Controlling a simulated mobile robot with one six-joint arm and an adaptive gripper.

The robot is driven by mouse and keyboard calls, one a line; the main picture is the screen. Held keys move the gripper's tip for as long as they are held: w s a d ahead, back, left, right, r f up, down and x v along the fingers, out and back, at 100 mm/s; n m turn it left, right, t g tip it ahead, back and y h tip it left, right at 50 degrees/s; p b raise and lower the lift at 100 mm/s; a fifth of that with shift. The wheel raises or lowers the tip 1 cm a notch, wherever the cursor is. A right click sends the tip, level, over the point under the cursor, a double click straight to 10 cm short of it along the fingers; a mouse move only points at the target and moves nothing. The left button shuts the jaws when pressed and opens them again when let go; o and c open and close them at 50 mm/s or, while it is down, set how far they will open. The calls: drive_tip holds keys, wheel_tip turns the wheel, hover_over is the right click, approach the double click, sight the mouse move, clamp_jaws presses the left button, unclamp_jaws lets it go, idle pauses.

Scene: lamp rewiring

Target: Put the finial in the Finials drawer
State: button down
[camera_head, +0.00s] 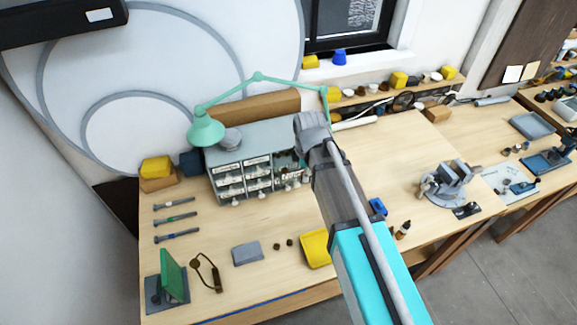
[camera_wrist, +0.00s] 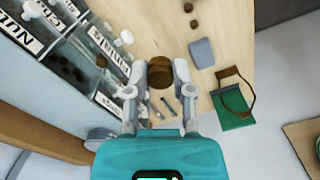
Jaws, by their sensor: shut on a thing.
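My gripper (camera_wrist: 159,80) is shut on a brown round finial (camera_wrist: 160,72) in the wrist view, above the wooden bench. In the head view my arm hides the gripper and the finial. The grey drawer cabinet (camera_head: 240,136) stands at the back of the bench, with labelled, clear-fronted drawers and white knobs. In the wrist view the cabinet front lies just left of the gripper. A drawer label there that seems to read Finials (camera_wrist: 108,63) is beside the left finger. I cannot tell whether that drawer is open.
Two small dark pieces (camera_head: 283,244) lie between a grey block (camera_head: 247,253) and a yellow bin (camera_head: 314,249). Several screwdriver-like tools (camera_head: 176,218) lie at left. A green lamp (camera_head: 207,130) reaches over the cabinet. The bench in front of the drawers is largely clear.

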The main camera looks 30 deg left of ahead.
idle(0.4)
drive_tip(key=w+a+f+b, duration=0.5)
drive_tip(key=w+a, duration=0.1)
drive_tip(key=w, duration=0.1)
drive_tip(key=b, duration=0.4)
hover_over(296, 170)
drive_tip(key=f, duration=0.4)
drive_tip(key=shift+s+d, duration=0.35)
drive_tip(key=shift+s, duration=0.05)
drive_tip(key=shift+w+a+f+b, duration=0.35)
drive_tip(key=shift+f+b, duration=0.3)
drive_tip(key=shift+b, duration=0.05)
drive_tip(key=shift+f+b, duration=1.35)
drive_tip(key=shift+f, duration=0.05)
drive_tip(key=shift+d+f, duration=0.1)
drive_tip(key=shift+c, duration=2.4)
unclamp_jaws()
